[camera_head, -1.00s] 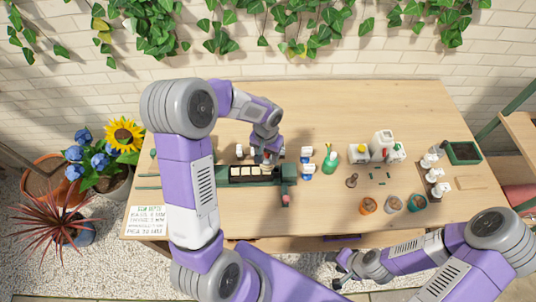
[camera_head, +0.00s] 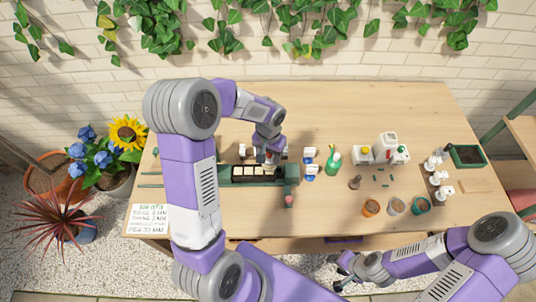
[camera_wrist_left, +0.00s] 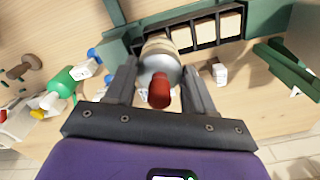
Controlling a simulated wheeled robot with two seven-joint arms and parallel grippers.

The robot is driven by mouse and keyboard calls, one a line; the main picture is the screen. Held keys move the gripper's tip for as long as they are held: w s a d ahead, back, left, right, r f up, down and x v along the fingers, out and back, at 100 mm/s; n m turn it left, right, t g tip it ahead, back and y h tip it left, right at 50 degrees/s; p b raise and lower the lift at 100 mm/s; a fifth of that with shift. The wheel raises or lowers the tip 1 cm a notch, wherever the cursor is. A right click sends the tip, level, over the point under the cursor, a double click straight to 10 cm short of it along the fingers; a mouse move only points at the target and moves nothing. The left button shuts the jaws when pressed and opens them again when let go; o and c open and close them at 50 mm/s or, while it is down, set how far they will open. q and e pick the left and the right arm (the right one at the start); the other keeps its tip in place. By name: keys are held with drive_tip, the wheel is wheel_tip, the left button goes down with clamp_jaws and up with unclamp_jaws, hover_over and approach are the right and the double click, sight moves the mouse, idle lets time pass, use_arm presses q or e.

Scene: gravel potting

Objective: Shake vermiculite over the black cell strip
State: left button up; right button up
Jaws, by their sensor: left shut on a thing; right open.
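The black cell strip (camera_head: 252,171) lies in a dark green tray at the left of the table. It also shows at the top of the left wrist view (camera_wrist_left: 185,37), with pale tan fill in its cells. My left gripper (camera_head: 268,156) is over the strip's right part. Its fingers are shut on a container (camera_wrist_left: 158,50) with a tan and grey body and a red end, likely the vermiculite shaker. The container hides part of the strip, and no falling grains can be made out. My right gripper (camera_head: 341,268) is open and empty in front of the table.
A green spray bottle (camera_head: 333,159) and small blue-and-white bottles (camera_head: 310,163) stand right of the strip. A white jug (camera_head: 386,145), small pots (camera_head: 396,205) and a dark green tray (camera_head: 467,155) are further right. The table's back is clear.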

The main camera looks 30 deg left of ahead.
use_arm(q)
drive_tip(key=shift+w+d, duration=0.4)
drive_tip(key=shift+d, duration=0.2)
wheel_tip(320, 180, up, 5)
drive_tip(key=p, duration=0.3)
drive_tip(key=shift+p, duration=0.35)
